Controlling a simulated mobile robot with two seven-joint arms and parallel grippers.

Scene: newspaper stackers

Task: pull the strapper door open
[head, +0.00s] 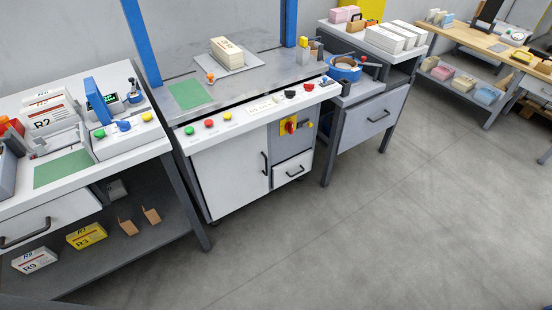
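The strapper (262,105) stands in the middle of the head view, with blue posts rising from its grey top. Its white door (228,172) is on the front, left of centre, and looks shut. A dark vertical handle (265,163) sits near the door's right edge. A bundle of newspapers (227,50) lies on a light plate on the strapper top. Neither of my grippers is in view.
A small drawer (294,170) and a yellow-backed red switch (290,127) are right of the door. Workbenches flank the strapper, the left one (150,146) close beside it. The grey floor (330,235) in front is clear.

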